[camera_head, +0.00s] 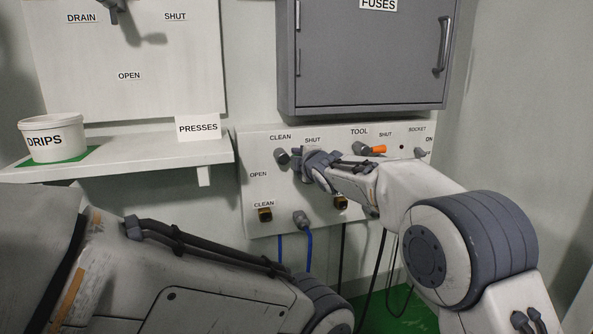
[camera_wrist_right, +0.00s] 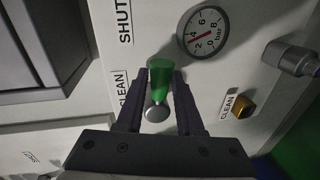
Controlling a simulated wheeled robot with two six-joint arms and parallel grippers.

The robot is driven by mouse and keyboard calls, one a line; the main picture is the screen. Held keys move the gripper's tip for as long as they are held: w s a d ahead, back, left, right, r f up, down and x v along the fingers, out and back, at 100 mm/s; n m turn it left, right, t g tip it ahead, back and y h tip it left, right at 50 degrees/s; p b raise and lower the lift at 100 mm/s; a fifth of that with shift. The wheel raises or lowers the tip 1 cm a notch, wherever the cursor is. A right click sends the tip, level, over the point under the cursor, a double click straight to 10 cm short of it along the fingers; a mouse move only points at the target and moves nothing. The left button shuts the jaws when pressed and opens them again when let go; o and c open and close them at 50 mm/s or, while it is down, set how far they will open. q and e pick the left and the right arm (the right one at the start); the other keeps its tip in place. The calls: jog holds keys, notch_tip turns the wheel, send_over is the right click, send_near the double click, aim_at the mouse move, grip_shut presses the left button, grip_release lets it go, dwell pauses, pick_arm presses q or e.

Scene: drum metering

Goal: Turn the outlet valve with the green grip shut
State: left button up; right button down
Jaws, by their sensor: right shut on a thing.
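The outlet valve with the green grip (camera_wrist_right: 159,74) is on the white wall panel, below the words CLEAN and SHUT. Its round metal hub (camera_wrist_right: 157,113) shows in the right wrist view and at the left of the panel in the head view (camera_head: 282,156). The grip extends from the hub towards the right of the panel, with SHUT above it. My right gripper (camera_wrist_right: 161,80) is shut on the green grip, one dark finger on each side. In the head view my right gripper (camera_head: 311,165) hides the grip. My left gripper is out of view.
A pressure gauge (camera_wrist_right: 203,31) and a yellow CLEAN fitting (camera_wrist_right: 243,107) are beside the valve. An orange-gripped TOOL valve (camera_head: 376,150) is to the right. A grey FUSES cabinet (camera_head: 365,60) juts out above. A shelf (camera_head: 150,158) with a DRIPS tub (camera_head: 53,137) is left.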

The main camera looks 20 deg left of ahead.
jog(key=shift+r+n+b, duration=0.1)
jog(key=shift+n+b, duration=0.25)
jog(key=shift+n, duration=0.05)
jog(key=shift+r, duration=0.1)
jog(key=shift+a, duration=0.1)
jog(key=c, duration=0.6)
grip_release()
jog(key=shift+o, duration=0.2)
